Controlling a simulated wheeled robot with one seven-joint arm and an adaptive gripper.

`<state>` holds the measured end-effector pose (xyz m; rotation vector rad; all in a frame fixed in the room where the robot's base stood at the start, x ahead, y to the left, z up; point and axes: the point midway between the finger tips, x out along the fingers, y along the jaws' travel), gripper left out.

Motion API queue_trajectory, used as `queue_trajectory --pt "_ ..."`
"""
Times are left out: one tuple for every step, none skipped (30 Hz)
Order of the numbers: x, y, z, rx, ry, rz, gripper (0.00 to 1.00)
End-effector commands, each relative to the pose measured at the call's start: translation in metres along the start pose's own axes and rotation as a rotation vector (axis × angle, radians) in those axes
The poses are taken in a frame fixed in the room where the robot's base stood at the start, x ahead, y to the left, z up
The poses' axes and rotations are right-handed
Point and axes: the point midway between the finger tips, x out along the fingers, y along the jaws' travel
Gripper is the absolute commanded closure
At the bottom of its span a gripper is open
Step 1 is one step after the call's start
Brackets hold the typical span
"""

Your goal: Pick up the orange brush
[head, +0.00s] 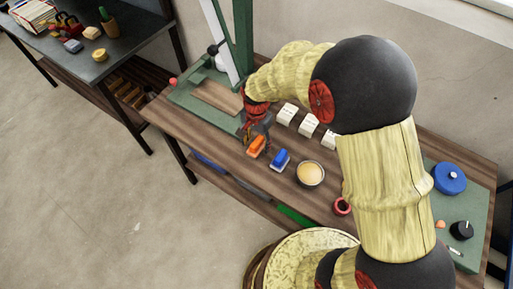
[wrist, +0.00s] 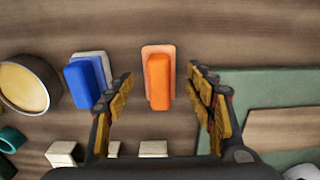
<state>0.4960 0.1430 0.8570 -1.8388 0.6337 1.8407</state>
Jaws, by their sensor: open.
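The orange brush (head: 256,146) lies on the wooden table near its front edge in the head view. In the wrist view the orange brush (wrist: 158,80) has an orange block handle on a paler orange base, upright in the picture. My gripper (head: 256,132) is just behind and above it in the head view. In the wrist view my gripper (wrist: 161,80) is open, with one finger on each side of the brush and a gap on both sides. Nothing is held. How far the fingertips are above the table is hard to tell.
A blue brush (wrist: 88,80) lies close left of the orange one, near my left finger. A round bowl (head: 310,173) stands beyond it. White blocks (head: 287,113) sit behind. A green mat (wrist: 270,90) with a wooden board (wrist: 285,130) is on the right in the wrist view.

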Motion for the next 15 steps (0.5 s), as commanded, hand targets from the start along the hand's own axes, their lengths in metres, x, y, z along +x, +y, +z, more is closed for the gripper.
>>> queue_trajectory --pt "0.0114 0.0004 0.0003 0.0 -0.001 0.002 0.45" --pt "0.015 0.0003 0.0002 0.0 -0.001 0.001 0.45" --pt "0.0184 0.0002 0.0001 0.0 0.0 0.001 0.45" --pt "0.02 0.0001 0.0 0.0 0.0 0.0 0.45" --pt "0.0207 -0.0001 -0.0001 0.0 0.0 0.0 0.45" --pt "0.0208 -0.0002 -0.0002 0.0 0.0 -0.001 0.45" --pt "0.0205 -0.0003 -0.0002 0.0 0.001 -0.001 0.45" --pt "0.02 -0.0003 -0.0003 0.0 0.001 -0.001 0.45" --pt "0.0197 -0.0003 -0.0002 0.0 0.001 -0.001 0.45" --pt "0.0196 -0.0003 -0.0002 0.0 0.001 -0.001 0.45" --pt "0.0196 -0.0002 -0.0002 0.0 0.001 -0.001 0.45" --pt "0.0196 -0.0002 -0.0002 0.0 0.001 -0.001 0.48" --pt "0.0196 -0.0002 -0.0002 0.0 0.0 -0.001 0.49" --pt "0.0195 -0.0002 -0.0002 0.0 0.001 -0.001 0.51" --pt "0.0195 -0.0002 -0.0002 0.0 0.0 -0.001 0.53"
